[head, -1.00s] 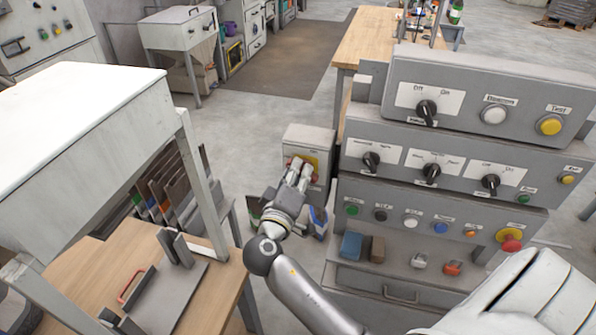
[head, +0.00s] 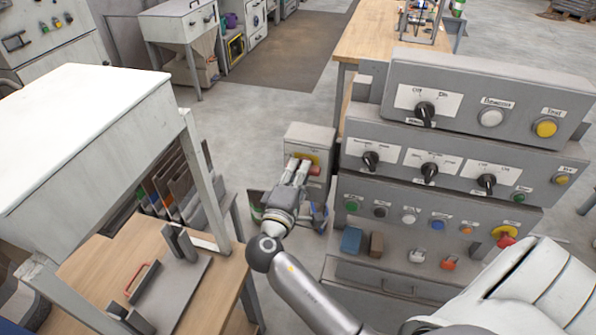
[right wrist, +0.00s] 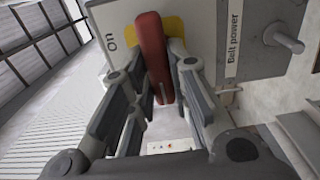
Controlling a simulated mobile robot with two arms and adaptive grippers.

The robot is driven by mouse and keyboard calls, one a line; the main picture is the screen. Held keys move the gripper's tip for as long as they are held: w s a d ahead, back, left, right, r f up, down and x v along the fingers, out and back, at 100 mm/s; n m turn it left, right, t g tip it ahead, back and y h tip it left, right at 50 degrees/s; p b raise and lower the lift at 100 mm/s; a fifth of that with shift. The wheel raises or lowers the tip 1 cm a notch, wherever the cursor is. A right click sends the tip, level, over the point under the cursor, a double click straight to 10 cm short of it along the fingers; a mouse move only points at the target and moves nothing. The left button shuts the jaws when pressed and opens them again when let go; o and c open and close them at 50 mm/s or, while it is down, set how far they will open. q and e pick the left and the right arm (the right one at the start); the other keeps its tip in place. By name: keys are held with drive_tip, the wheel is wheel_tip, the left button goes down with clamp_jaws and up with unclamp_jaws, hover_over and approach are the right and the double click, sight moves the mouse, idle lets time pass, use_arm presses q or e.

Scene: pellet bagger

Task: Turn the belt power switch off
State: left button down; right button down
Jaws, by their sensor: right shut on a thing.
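The belt power switch is a grey box (head: 309,136) with a yellow plate (right wrist: 175,28) and a red handle (right wrist: 152,52). In the right wrist view the box carries the labels "On" and "Belt power". The handle lies beside the "On" label. My right gripper (head: 298,170) is at the front of the box in the head view. In the right wrist view its fingers (right wrist: 160,75) are on both sides of the red handle, shut on it. The fingers hide part of the handle and plate in the head view. My left gripper is not in view.
A grey control panel (head: 457,135) with knobs and buttons stands close to the right of the switch box. A wooden bench (head: 105,262) with a white-topped frame is at left. A metal post (right wrist: 285,40) sticks out beside the label. Floor is clear behind the box.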

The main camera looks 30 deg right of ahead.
drive_tip(key=shift+r, duration=0.15)
drive_tip(key=c, duration=1.4)
unclamp_jaws()
drive_tip(key=shift+o, duration=0.2)
drive_tip(key=shift+w+d, duration=0.1)
drive_tip(key=shift+f, duration=0.2)
drive_tip(key=v, duration=1.2)
